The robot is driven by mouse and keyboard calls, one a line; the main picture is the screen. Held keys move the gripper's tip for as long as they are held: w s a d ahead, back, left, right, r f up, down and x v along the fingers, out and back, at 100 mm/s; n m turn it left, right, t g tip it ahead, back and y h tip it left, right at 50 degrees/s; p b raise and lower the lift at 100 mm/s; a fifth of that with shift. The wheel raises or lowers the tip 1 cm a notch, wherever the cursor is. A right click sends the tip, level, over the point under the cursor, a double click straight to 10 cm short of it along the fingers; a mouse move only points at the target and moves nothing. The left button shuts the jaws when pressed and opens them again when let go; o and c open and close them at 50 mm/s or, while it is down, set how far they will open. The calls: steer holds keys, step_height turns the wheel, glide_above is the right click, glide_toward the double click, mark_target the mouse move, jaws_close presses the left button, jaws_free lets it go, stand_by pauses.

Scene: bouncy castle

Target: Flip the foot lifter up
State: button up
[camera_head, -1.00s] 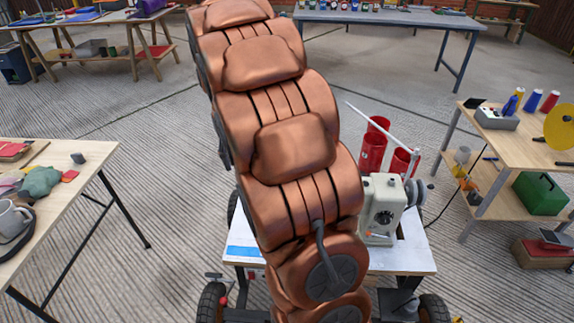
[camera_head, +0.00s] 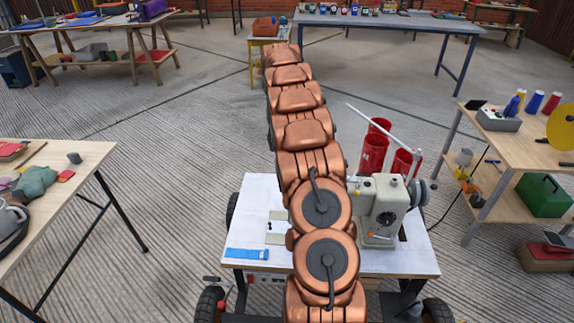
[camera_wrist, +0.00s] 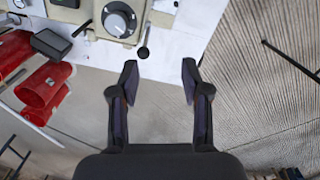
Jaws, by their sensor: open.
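The cream sewing machine (camera_head: 382,212) stands on a white-topped wheeled table (camera_head: 262,200). Its body and dial (camera_wrist: 119,20) show at the top of the wrist view. A thin lever with a dark knob (camera_wrist: 143,51) sticks out beside the dial; I cannot tell for sure that it is the foot lifter. My gripper (camera_wrist: 160,80) is open and empty, its fingers apart over the floor past the table edge, just below the lever in the picture. My arm hides the gripper and part of the machine's left side in the head view.
A blue strip (camera_head: 247,254) lies on the table's front left. A side bench (camera_head: 520,150) is at the right, another table (camera_head: 62,190) at the left. Open floor lies between.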

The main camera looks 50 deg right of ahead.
steer(key=d+f, duration=0.1)
steer(key=d, duration=0.1)
steer(key=d+f, duration=0.1)
steer(key=f, duration=0.1)
steer(key=shift+d, duration=0.35)
step_height(320, 180, down, 8)
steer(key=shift+r+p, duration=0.2)
steer(key=shift+p, duration=0.2)
jaws_close()
stand_by(0.3)
